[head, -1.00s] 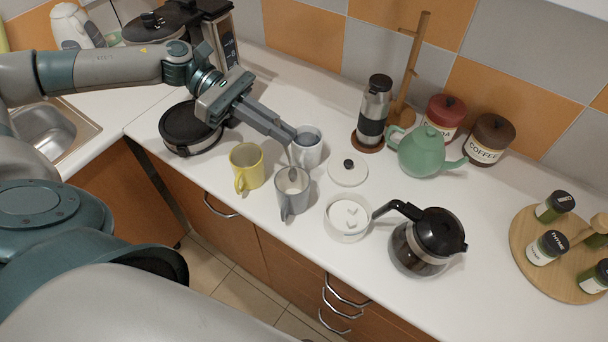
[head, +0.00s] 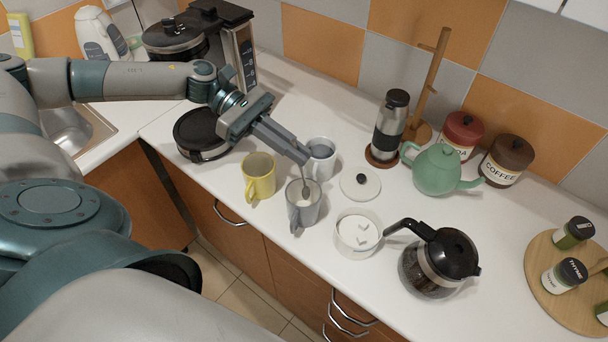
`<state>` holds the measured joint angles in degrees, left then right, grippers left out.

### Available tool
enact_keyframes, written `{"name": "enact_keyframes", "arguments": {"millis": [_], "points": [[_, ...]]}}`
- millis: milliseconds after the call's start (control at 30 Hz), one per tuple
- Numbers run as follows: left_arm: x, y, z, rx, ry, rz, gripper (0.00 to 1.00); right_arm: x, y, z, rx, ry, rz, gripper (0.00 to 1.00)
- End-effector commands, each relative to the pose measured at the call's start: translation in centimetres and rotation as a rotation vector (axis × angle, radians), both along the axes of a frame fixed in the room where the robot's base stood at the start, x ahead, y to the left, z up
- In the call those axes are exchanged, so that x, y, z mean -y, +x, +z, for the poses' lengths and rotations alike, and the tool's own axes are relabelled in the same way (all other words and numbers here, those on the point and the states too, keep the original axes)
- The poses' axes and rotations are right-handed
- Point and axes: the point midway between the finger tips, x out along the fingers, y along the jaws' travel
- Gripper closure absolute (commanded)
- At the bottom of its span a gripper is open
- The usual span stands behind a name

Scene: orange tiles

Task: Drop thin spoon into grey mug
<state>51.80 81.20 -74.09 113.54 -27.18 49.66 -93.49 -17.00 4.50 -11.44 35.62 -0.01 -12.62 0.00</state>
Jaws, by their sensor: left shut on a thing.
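The grey mug (head: 303,213) stands upright on the white counter, with a pale content visible inside. My left gripper (head: 303,158) is above it, shut on the thin spoon (head: 306,188). The spoon hangs down from the fingertips, its lower end at or inside the mug's mouth. I cannot tell whether the spoon touches the mug. My right gripper is not in view.
A white bowl (head: 357,236) and a coffee pot (head: 437,262) stand to the right. A lid (head: 361,188), teapot (head: 436,171) and flask (head: 388,130) are farther back.

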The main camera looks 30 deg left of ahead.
Motion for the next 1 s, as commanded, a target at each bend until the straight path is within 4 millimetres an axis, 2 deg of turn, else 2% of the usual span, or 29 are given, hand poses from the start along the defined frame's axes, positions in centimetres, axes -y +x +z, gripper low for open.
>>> {"name": "enact_keyframes", "arguments": {"millis": [100, 300, 733, 833, 867, 1000], "points": [[0.0, 0.0, -1.5, -0.001, 0.0, -0.001, 1.0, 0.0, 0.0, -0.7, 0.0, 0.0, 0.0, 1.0], [0.0, 0.0, -3.0, 0.0, -0.001, 0.0, 1.0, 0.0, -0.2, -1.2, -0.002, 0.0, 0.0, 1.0], [0.0, 0.0, -3.5, 0.0, -0.001, 0.0, 1.0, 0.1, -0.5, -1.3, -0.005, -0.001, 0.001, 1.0], [0.0, 0.0, -3.5, 0.0, -0.001, 0.0, 0.74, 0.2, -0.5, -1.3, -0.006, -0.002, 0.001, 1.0], [0.0, 0.0, -3.5, 0.0, -0.001, 0.0, 0.71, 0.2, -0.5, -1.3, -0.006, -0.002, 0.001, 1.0], [0.0, 0.0, -3.5, 0.0, -0.001, 0.0, 0.71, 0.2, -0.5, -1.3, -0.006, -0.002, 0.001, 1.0]]}}
